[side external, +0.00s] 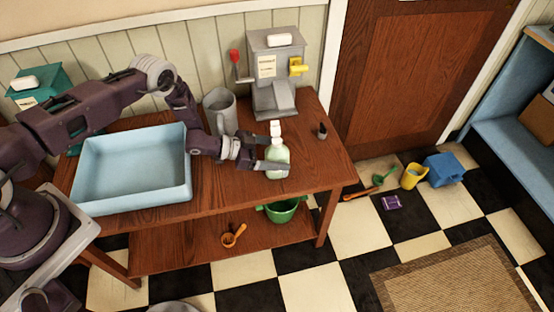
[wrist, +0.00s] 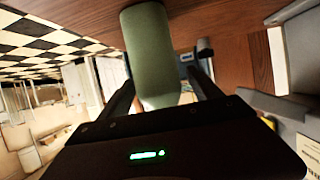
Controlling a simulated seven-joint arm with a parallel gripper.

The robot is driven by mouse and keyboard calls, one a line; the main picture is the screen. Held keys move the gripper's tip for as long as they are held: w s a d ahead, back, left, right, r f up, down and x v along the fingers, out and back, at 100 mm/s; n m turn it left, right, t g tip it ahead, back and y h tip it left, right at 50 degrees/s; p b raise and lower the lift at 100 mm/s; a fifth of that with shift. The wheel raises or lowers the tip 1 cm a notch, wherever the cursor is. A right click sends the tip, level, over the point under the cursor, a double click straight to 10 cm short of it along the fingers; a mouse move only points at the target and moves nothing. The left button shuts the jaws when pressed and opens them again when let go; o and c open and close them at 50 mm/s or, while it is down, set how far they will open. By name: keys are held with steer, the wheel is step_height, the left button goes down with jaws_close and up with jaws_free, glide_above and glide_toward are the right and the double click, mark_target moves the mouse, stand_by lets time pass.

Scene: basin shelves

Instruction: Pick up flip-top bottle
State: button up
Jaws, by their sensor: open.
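The flip-top bottle (side external: 278,158) is pale green with a white cap and stands upright on the wooden table near its front edge. My gripper (side external: 268,160) is at the bottle, reaching in from the left at body height, with a finger visible across the bottle's lower part. In the wrist view the green bottle (wrist: 150,50) lies between the two dark, spread fingers of my gripper (wrist: 163,72). The fingers are open, and I cannot tell whether either one touches the bottle.
A light blue basin (side external: 130,185) sits on the table to the left. A grey pitcher (side external: 220,112) and a grey dispenser machine (side external: 273,75) stand behind the bottle. A small dark item (side external: 322,131) is to the right. A green bucket (side external: 283,210) sits on the lower shelf.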

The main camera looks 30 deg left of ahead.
mark_target(277, 140)
steer(key=c, duration=1.6)
step_height(277, 140, up, 10)
steer(key=shift+r, duration=0.1)
